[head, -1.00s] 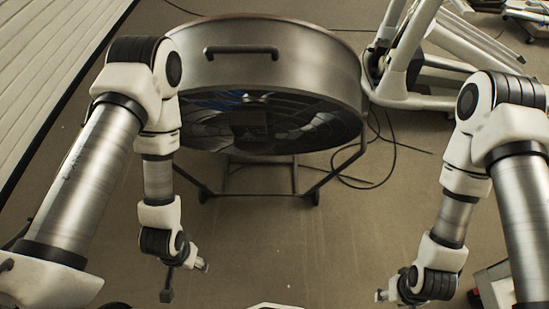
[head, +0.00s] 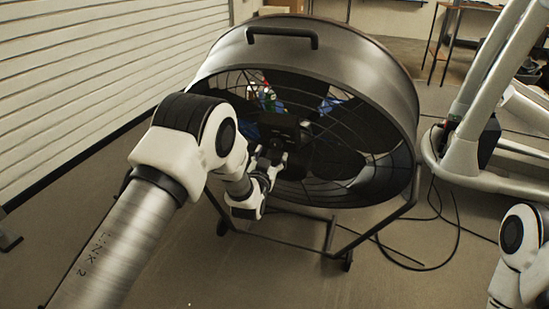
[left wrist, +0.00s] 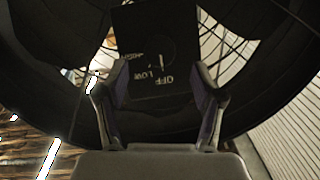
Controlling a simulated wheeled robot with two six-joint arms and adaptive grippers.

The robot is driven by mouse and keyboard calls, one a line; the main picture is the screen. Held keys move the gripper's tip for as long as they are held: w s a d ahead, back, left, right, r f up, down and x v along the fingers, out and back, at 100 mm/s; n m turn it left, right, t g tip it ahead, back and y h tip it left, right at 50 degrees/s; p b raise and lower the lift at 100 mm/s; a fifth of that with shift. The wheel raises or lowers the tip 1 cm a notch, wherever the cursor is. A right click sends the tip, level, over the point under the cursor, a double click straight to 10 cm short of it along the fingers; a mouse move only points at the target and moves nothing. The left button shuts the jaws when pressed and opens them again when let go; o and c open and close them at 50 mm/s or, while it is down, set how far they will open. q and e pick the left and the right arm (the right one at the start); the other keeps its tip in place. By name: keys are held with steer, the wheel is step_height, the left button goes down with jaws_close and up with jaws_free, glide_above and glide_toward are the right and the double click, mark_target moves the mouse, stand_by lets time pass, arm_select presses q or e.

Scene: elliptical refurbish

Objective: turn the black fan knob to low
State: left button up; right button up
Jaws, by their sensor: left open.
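The large drum fan (head: 365,70) stands in the middle of the head view, its grille facing me. A black control box (head: 281,125) sits at the front of the grille. My left gripper (left wrist: 160,72) is open, with one finger on each side of the lower box face; contact cannot be told. It also shows at the box in the head view (head: 270,153).
The fan's tubular stand (head: 330,235) has wheels and cables on the floor at right. White exercise equipment (head: 460,155) stands at right, and a white slatted wall (head: 90,75) at left. Floor in front is clear.

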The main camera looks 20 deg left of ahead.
mark_target(275, 147)
arm_select(q)
steer(key=w, duration=0.2)
steer(key=w+b, duration=0.1)
steer(key=w, duration=0.1)
steer(key=shift+w+a+f, duration=0.15)
steer(key=shift+w, duration=0.1)
steer(key=c, duration=1.1)
steer(key=shift+c, duration=0.2)
steer(key=shift+m+y, duration=0.5)
steer(key=shift+y, duration=0.1)
steer(key=shift+m+y+p, duration=0.35)
steer(key=shift+m+y, duration=0.25)
steer(key=shift+y, duration=0.1)
steer(key=shift+f+m+t+y, duration=0.1)
steer(key=shift+m+t+y, duration=0.3)
steer(key=shift+m+y, duration=0.9)
steer(key=shift+b, duration=0.3)
